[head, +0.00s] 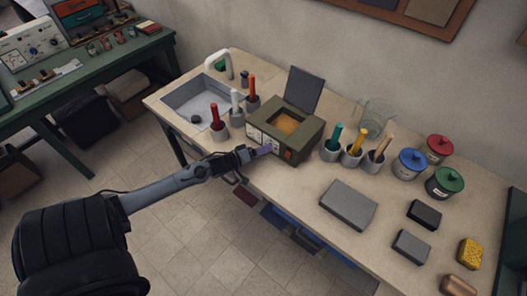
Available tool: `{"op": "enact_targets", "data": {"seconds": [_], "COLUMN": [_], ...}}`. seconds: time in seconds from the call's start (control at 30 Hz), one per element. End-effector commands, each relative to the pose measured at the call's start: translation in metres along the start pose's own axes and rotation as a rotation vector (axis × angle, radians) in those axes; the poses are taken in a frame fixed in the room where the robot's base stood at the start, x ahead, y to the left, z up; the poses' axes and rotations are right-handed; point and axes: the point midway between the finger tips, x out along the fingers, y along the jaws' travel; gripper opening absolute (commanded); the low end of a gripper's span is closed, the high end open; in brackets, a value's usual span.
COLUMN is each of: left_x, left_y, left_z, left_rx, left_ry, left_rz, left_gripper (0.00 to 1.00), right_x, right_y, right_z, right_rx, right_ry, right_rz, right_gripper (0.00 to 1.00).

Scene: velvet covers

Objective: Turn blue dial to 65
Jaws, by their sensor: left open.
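An olive box-shaped device (313,128) with an open dark lid (303,90) and an orange-lit inside stands on the beige worktop. Its front has a pale panel and a small orange-red part (288,155). My left gripper (262,151) is at this front face, with a purplish tip close to the panel. It is open; whether it touches anything is too small to tell. I cannot make out a blue dial or its number; the gripper covers part of the panel. My right gripper is not in view.
Cups with colored handles flank the device, including a teal one (335,136). A sink (184,102) lies to its left. A grey block (349,204), lidded jars (408,164) and a sponge (470,252) stand to the right. Worktop between them is bare.

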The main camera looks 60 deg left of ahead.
Motion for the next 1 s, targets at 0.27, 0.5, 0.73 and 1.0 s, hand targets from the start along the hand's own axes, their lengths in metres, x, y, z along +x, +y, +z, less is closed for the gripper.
{"op": "enact_targets", "data": {"seconds": [0.27,0.5,0.73,1.0], "left_x": [0.0093,0.0091,0.0091,0.0089], "left_y": [-0.0001,0.0001,0.0001,0.0015], "left_z": [-0.0002,-0.0002,-0.0001,-0.0008], "left_rx": [0.0,0.0,0.0,0.009], "left_ry": [0.0,0.0,0.0,0.0], "left_rz": [-0.001,0.0,0.0,-0.004], "left_gripper": [0.56,0.49,0.14,0.01], "right_x": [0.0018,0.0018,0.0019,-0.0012], "right_y": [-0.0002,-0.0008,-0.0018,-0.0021], "right_z": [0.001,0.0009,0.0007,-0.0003], "right_rx": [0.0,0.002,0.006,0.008], "right_ry": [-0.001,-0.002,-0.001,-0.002], "right_rz": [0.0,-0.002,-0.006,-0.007], "right_gripper": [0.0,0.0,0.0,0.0]}}
